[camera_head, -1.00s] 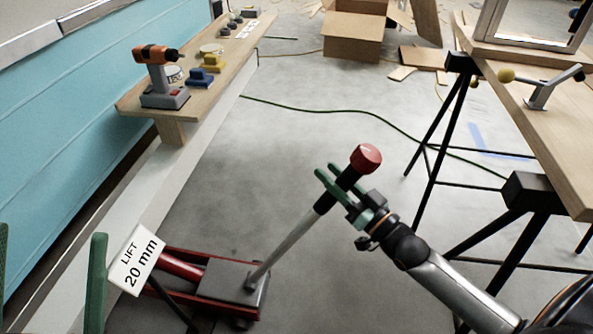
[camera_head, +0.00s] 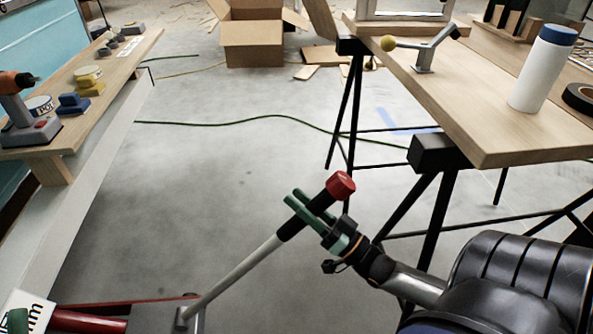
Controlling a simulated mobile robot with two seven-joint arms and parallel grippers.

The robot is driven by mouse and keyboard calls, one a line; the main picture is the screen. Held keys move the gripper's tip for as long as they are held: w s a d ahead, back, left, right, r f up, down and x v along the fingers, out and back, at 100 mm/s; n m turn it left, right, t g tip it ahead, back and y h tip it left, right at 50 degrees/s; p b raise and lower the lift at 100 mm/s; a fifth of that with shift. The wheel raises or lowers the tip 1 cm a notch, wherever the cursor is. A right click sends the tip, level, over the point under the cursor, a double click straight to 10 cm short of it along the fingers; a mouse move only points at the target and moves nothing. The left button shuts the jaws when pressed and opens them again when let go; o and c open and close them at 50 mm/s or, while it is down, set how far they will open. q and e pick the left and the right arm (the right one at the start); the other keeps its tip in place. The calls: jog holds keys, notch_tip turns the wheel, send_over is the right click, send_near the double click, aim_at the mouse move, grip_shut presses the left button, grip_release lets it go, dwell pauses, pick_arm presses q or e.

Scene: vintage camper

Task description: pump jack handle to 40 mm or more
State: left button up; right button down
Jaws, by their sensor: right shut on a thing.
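The jack handle (camera_head: 240,268) is a grey rod with a black grip and a red knob (camera_head: 340,185) at its end. It slants up to the right from the red jack (camera_head: 90,320) at the bottom left edge. My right gripper (camera_head: 308,210) has green fingers shut around the black grip, just below the knob. The white lift card (camera_head: 35,312) is cut off at the lower left corner; only "mm" shows and its number cannot be read. A green fingertip of my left gripper (camera_head: 17,321) shows in front of the card; its opening cannot be told.
A wooden shelf (camera_head: 112,75) along the left wall holds a drill (camera_head: 28,120) and small items. At the right, a wooden workbench (camera_head: 470,110) on black trestles holds a white bottle (camera_head: 543,70) and tape (camera_head: 580,97). A green cable (camera_head: 250,119) crosses the open floor.

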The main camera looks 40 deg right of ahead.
jog(key=shift+s+d+f, duration=0.15)
jog(key=shift+d+f, duration=0.05)
jog(key=shift+f, duration=0.25)
jog(key=c, duration=0.7)
grip_release()
jog(key=shift+s+d, duration=0.1)
jog(key=shift+d, duration=0.1)
jog(key=shift+o, duration=1.2)
jog(key=shift+r, duration=0.1)
jog(key=p+v, duration=0.2)
jog(key=v, duration=1)
jog(key=shift+s, duration=0.2)
